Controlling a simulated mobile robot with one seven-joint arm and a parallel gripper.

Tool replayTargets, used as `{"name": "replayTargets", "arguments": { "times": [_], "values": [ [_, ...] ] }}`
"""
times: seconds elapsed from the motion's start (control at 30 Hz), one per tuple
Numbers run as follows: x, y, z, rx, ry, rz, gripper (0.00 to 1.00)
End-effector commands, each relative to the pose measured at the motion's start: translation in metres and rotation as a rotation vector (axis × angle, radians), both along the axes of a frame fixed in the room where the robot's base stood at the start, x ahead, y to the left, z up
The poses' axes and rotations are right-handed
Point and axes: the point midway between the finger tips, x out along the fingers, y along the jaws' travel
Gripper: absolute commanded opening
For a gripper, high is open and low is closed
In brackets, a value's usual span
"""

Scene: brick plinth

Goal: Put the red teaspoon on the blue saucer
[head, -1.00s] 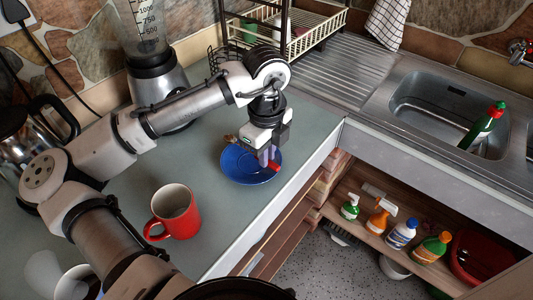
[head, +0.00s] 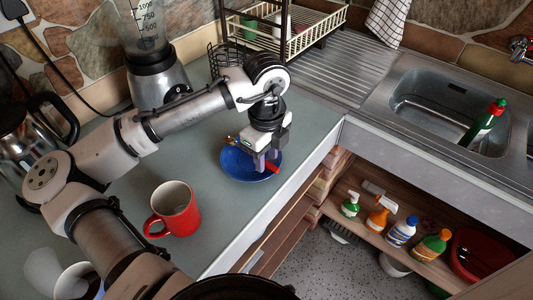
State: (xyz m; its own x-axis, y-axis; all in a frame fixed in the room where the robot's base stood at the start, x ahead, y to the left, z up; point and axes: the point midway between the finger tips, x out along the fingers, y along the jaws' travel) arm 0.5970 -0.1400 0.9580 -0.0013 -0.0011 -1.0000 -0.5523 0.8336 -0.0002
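The blue saucer (head: 238,168) sits on the grey-green worktop near its front edge. The red teaspoon shows as a short red piece (head: 272,167) at the saucer's right side, just beside my fingers. The rest of it is hidden or too small to make out. My gripper (head: 265,160) points down over the right half of the saucer, with its fingertips low and close to the teaspoon. A gap shows between the two fingers, and they look open around or beside the spoon. Contact between spoon and saucer is hard to see.
A red mug (head: 176,212) stands left of the saucer. A small brownish thing (head: 230,140) lies at the saucer's far rim. A blender (head: 155,82), a kettle (head: 40,125) and a dish rack (head: 305,30) stand behind. The sink (head: 440,105) is at right.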

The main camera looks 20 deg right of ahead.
Motion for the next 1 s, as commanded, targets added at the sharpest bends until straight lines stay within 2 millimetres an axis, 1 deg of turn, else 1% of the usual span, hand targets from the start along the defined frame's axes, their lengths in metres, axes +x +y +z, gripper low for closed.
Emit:
{"name": "replayTargets", "arguments": {
  "times": [0.13,0.27,0.5,0.7,0.83,1.0],
  "values": [
    [0.000,0.000,0.006,0.001,-0.001,0.000,0.33],
    [0.001,0.000,0.021,0.000,-0.002,0.000,0.33],
    [0.001,-0.001,0.074,-0.002,-0.002,-0.001,0.33],
    [0.000,-0.001,0.110,0.000,-0.001,0.000,0.33],
    [0.000,0.000,0.122,-0.001,-0.001,0.000,0.33],
    [0.000,0.000,0.127,0.000,0.001,0.000,0.33]
  ]
}}
